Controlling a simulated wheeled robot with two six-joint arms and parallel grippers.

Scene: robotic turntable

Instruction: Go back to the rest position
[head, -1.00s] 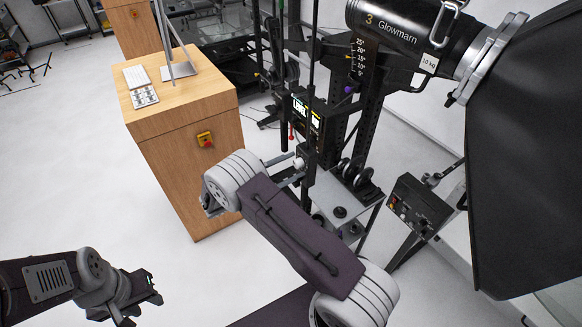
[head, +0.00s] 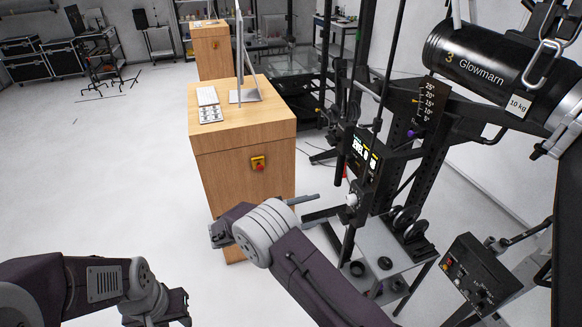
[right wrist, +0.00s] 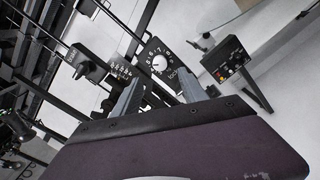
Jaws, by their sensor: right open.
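My right gripper (head: 314,207) is at the middle of the head view, its two fingers pointing right toward a pale round knob (head: 352,200) on the black rig. The fingers stand apart with nothing between them, and a gap separates them from the knob. In the right wrist view my right gripper (right wrist: 160,82) shows both fingers spread, with a black dial with white numbers (right wrist: 157,62) beyond them. My left gripper (head: 180,308) hangs low at the bottom left of the head view; its fingers are too unclear to tell their state.
A wooden cabinet (head: 225,165) with a red button stands just behind my right gripper. The black rig (head: 425,150) fills the right side, with a control box (head: 475,275) at lower right. Clear white floor (head: 90,190) lies to the left.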

